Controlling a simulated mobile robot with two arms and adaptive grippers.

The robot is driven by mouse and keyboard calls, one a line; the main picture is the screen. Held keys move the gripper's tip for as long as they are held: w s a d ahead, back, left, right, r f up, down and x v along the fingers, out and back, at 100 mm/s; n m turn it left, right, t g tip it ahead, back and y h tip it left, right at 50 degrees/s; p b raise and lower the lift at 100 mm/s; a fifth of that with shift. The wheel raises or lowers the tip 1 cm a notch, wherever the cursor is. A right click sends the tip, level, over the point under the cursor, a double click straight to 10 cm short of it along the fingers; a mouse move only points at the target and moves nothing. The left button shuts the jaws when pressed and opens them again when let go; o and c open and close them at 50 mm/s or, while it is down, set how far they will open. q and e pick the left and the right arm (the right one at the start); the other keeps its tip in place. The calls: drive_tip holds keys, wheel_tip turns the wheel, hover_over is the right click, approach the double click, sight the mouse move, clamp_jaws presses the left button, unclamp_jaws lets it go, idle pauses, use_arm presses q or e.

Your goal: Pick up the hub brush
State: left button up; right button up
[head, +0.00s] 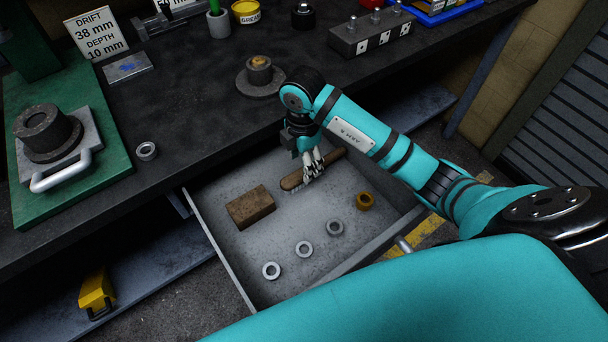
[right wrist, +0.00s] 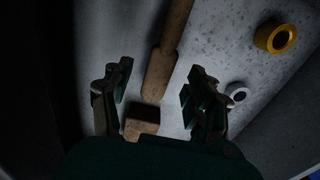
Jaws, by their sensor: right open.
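The hub brush (head: 291,182) lies in the open drawer, a long wooden piece with pale bristles along its lower side. In the right wrist view the brush (right wrist: 161,70) runs from the top edge down between my fingers. My right gripper (head: 313,168) is over the middle of the brush in the head view and hides part of it. In the right wrist view my right gripper (right wrist: 158,88) is open, one finger on each side of the brush, with gaps. I cannot tell the exact height of the fingertips. My left gripper is not in view.
The workbench edge (head: 215,160) overhangs the drawer's back. A flanged hub (head: 262,80) stands on the bench near my arm.

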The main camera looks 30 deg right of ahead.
drive_tip(key=shift+s+d+f+p, duration=0.1)
drive_tip(key=shift+f+p, duration=0.2)
drive_tip(key=shift+f, duration=2.35)
clamp_jaws()
